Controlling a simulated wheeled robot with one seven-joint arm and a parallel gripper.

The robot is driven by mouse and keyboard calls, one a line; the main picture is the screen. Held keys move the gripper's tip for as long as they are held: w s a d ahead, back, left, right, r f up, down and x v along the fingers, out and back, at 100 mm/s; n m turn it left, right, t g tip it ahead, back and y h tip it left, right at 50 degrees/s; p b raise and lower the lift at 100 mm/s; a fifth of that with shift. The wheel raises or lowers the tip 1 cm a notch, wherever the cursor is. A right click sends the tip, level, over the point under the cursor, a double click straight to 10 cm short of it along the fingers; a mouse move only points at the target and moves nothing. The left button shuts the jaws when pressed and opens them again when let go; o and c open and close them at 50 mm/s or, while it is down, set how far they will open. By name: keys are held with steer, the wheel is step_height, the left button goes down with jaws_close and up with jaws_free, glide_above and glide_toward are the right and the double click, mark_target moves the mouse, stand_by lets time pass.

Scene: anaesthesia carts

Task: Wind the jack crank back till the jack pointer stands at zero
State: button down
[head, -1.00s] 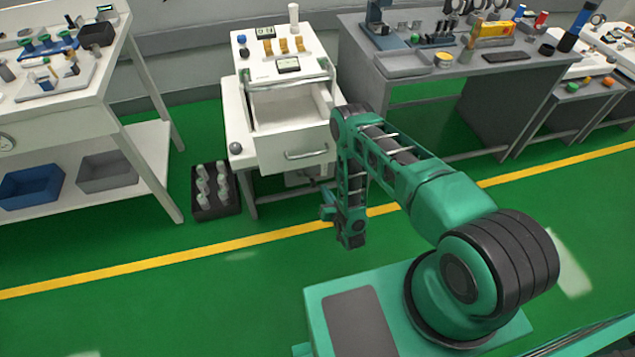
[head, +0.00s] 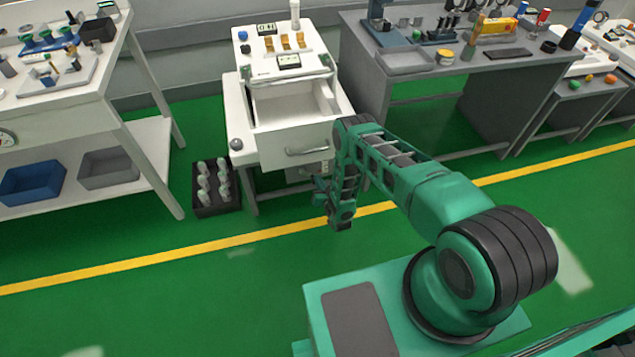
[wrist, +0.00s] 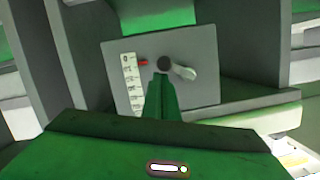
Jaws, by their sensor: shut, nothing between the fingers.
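In the wrist view the jack's grey plate (wrist: 200,52) carries a white scale strip (wrist: 132,85) with 0 at its top. The red jack pointer (wrist: 143,62) stands beside the top of the strip, close to the 0; whether it is exactly level is too small to tell. The jack crank (wrist: 185,72) has a pale arm slanting right and slightly down from a dark round knob (wrist: 164,64). My gripper (wrist: 161,77) is shut and empty, its fingertips just below the knob; contact cannot be told. In the head view my gripper (head: 320,198) is low before the cart.
The white cart (head: 240,130) has an open drawer (head: 305,150) above my gripper. A dark rack of pale bottles (head: 217,205) stands on the floor to its left. A grey bench (head: 410,100) is to the right. The green floor in front is clear.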

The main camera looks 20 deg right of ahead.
stand_by(0.3)
steer(key=shift+a+f+m+y, duration=0.15)
steer(key=shift+f+m, duration=0.15)
steer(key=shift+f, duration=0.3)
steer(key=shift+a+f+m+y, duration=0.15)
steer(key=shift+f+m, duration=0.15)
steer(key=shift+f, duration=0.25)
steer(key=shift+d, duration=0.1)
